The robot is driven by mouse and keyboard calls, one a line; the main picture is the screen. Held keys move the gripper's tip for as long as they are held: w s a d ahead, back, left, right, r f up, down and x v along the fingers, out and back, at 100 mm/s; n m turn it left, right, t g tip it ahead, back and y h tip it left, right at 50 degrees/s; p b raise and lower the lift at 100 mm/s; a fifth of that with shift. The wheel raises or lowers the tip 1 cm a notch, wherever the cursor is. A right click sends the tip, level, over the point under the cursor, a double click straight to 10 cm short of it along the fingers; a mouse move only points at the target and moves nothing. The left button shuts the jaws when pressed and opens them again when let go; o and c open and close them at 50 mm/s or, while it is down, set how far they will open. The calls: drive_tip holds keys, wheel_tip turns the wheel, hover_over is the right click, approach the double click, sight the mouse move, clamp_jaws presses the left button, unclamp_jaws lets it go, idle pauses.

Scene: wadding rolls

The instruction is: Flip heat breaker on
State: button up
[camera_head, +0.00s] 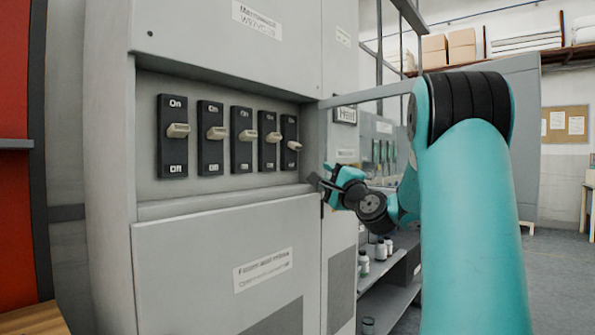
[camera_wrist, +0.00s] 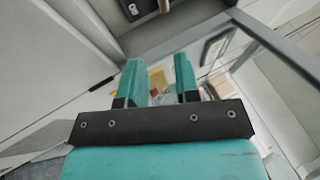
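A recessed grey panel (camera_head: 222,187) in the head view holds a row of several black breakers marked On and Off, each with a beige lever. The rightmost breaker (camera_head: 289,130) has its lever (camera_head: 294,145) near mid-height; I cannot tell its setting. Part of a breaker lever (camera_wrist: 163,5) shows at the top edge.
The lower cabinet door (camera_head: 225,245) projects under the recess, with a ledge (camera_head: 220,203) along its top. A metal frame bar (camera_head: 365,95) runs right of the panel. Shelves with white bottles (camera_head: 381,248) stand behind my arm. Open floor (camera_head: 560,270) lies at right.

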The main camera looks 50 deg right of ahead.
sight(299, 148)
drive_tip(key=p+x, duration=1)
drive_tip(key=r+p+x, duration=0.1)
drive_tip(key=p+x, duration=0.4)
drive_tip(key=p, duration=0.1)
drive_tip(key=shift+d, duration=0.35)
drive_tip(key=shift+p+x, duration=0.9)
drive_tip(key=shift+p, duration=0.05)
drive_tip(key=shift+f, duration=0.15)
